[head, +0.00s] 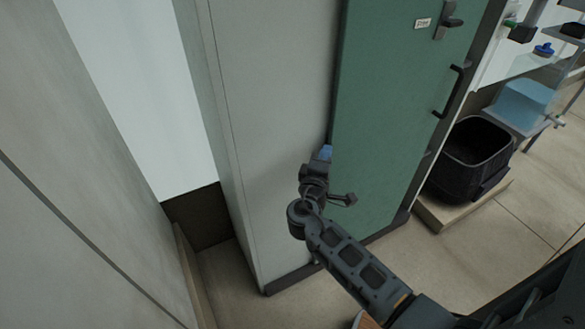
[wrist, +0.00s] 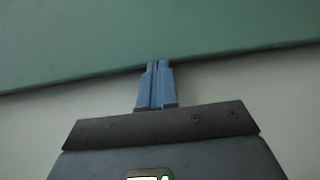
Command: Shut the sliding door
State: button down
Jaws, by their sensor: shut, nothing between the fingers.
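The sliding door appears to be the green panel (head: 395,120) in the head view, with a dark bar handle (head: 450,91) near its right edge. It fills the top of the wrist view (wrist: 120,35). A pale grey panel (head: 275,90) adjoins its left edge. My gripper (head: 326,151) is shut and empty, its blue fingers together. In the wrist view the fingertips (wrist: 159,66) lie at or just short of the dark line between the pale panel and the green door. I cannot tell whether they touch it.
A dark latch (head: 449,20) and small label (head: 422,23) sit high on the door. A black bin (head: 471,158) stands on a low base to the right. A light-blue container (head: 523,104) is beyond it. A grey wall (head: 60,150) borders the left.

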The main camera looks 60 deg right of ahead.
aim_at(377, 131)
jog(key=s+d+b, duration=0.1)
jog(key=s+d, duration=0.2)
jog(key=d, duration=0.1)
jog(key=s+d+b, duration=0.1)
jog(key=s+d, duration=0.2)
jog(key=d, duration=0.2)
jog(key=s+d+b, duration=0.1)
jog(key=s+d, duration=0.2)
jog(key=d, duration=0.1)
jog(key=shift+d, duration=0.2)
jog(key=shift+s+d, duration=0.25)
jog(key=shift+d, duration=0.05)
jog(key=shift+s+r, duration=0.1)
